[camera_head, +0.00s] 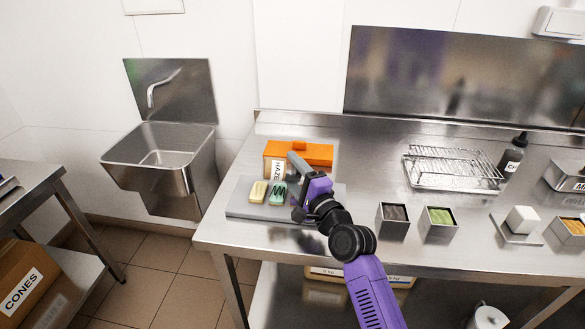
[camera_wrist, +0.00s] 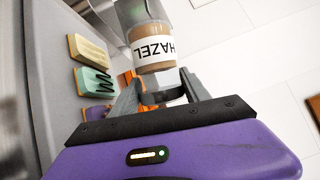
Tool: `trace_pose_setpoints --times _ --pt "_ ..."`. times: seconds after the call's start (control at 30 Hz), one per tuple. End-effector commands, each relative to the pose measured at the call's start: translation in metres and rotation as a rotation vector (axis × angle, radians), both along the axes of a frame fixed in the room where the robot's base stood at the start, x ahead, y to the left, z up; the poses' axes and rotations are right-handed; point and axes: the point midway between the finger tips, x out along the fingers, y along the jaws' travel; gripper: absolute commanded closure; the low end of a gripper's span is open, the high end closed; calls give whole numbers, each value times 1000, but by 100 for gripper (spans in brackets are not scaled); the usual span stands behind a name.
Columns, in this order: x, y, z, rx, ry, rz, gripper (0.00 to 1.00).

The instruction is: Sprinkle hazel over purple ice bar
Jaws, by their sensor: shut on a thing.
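My gripper (camera_wrist: 158,95) is shut on the hazel shaker (camera_wrist: 152,47), a brown jar with a white HAZEL label and a greyish clear end. In the head view my gripper (camera_head: 297,180) is above the right part of a grey tray (camera_head: 240,213). A white label with HAZE lettering shows there against an orange box. The purple ice bar (camera_wrist: 97,113) shows at the left in the wrist view, with dark drizzle, partly hidden by my gripper. A mint bar (camera_head: 278,194) with dark drizzle and a cream bar (camera_head: 258,191) lie beside it. No sprinkles can be made out on the purple bar.
The orange box (camera_head: 315,151) stands close behind the tray. Dark (camera_head: 393,212) and green (camera_head: 438,217) filled metal tubs stand to the right. A wire rack (camera_head: 455,164) and a dark bottle (camera_head: 513,155) are farther right. The counter between box and rack is clear.

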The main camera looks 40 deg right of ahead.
Motion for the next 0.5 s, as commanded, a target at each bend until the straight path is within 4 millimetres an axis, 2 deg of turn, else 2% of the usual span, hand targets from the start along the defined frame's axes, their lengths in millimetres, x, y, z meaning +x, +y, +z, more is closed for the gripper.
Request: trace_pose_setpoints --times 0.5 --pt "0 0 7 -43 33 0 88"
